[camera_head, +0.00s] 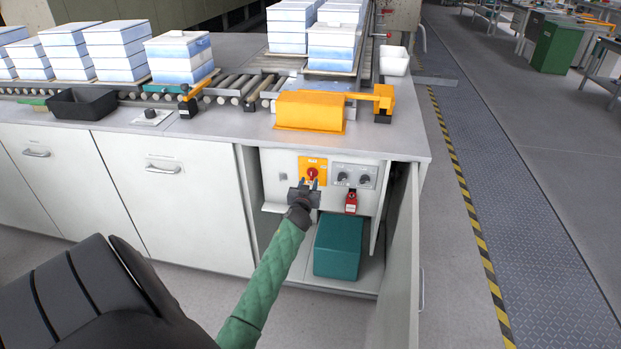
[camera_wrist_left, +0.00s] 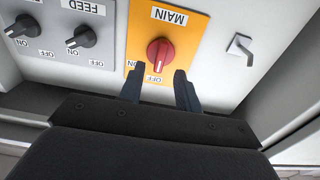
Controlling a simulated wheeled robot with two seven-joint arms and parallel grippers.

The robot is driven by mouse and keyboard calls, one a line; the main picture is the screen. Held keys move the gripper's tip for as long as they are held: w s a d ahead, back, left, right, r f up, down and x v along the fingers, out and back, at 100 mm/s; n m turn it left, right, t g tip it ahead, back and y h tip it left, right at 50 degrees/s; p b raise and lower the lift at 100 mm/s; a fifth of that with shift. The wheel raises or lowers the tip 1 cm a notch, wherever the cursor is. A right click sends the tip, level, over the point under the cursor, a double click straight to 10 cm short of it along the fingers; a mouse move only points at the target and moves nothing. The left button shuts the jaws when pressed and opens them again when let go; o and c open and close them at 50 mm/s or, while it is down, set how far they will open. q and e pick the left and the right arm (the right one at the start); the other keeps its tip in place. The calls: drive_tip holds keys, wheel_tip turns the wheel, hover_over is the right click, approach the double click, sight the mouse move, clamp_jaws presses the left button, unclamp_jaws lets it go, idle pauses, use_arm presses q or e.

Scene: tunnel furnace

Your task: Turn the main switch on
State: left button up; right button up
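The main switch is a red rotary knob (camera_head: 312,173) on a yellow-orange plate inside the open cabinet. The knob's grip bar looks roughly in line with the OFF label. My left gripper (camera_head: 311,184) is in front of the plate, just below the knob in the head view. In the left wrist view its two fingers (camera_wrist_left: 159,88) are apart, one toward each side of the knob, with nothing between them. Contact cannot be told. My right gripper is not in view.
A grey panel (camera_head: 366,171) with two black knobs is right of the switch, above a red device (camera_head: 351,203). A teal box (camera_head: 338,247) stands on the cabinet floor. The open door (camera_head: 404,265) stands to the right. A metal hook (camera_wrist_left: 240,47) is beside the plate.

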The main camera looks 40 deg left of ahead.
sight(311, 175)
use_arm(q)
drive_tip(key=shift+x, duration=1.95)
drive_tip(key=shift+c, duration=0.2)
clamp_jaws()
